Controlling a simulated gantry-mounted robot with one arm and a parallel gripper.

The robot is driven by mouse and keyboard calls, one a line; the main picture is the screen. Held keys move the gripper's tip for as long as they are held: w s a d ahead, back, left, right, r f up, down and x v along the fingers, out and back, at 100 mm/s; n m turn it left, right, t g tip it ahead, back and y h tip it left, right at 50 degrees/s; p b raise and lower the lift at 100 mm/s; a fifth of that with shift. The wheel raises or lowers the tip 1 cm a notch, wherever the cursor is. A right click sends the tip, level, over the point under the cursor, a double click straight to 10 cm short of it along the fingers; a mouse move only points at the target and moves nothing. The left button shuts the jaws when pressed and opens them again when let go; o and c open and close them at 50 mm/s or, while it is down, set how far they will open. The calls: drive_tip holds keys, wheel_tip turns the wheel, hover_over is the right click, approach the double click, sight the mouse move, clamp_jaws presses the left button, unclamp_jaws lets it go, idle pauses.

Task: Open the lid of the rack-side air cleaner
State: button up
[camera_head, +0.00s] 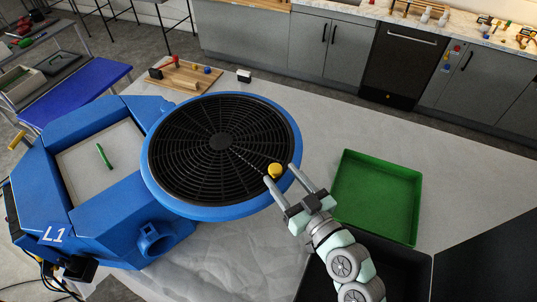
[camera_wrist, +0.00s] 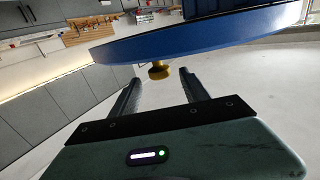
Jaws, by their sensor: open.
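The air cleaner (camera_head: 95,195) is a blue box marked L1 at the left of the table. A round lid with a blue rim and black grille (camera_head: 190,145) stands out to the right of its body, apparently swung open; its rim also shows in the wrist view (camera_wrist: 200,38). A yellow knob (camera_head: 275,170) sits at the lid's right edge and shows below the rim in the wrist view (camera_wrist: 160,70). My gripper (camera_head: 281,173) is open, its fingers near the knob; in the wrist view the fingers (camera_wrist: 158,85) are apart with the knob just ahead of them.
A green tray (camera_head: 376,196) lies right of my arm, with a black bin (camera_head: 415,275) in front of it. A green piece (camera_head: 104,156) lies on the pale panel in the air cleaner. A wooden board (camera_head: 187,76) with small items stands behind the lid.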

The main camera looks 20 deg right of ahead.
sight(269, 160)
drive_tip(key=w+p, duration=0.1)
drive_tip(key=w, duration=0.2)
drive_tip(key=w+a+p, duration=0.1)
drive_tip(key=w, duration=0.1)
drive_tip(key=shift+w+a+r, duration=0.1)
drive_tip(key=shift+w+r, duration=0.05)
drive_tip(key=shift+w, duration=0.75)
drive_tip(key=shift+c, duration=0.3)
clamp_jaws()
idle(0.4)
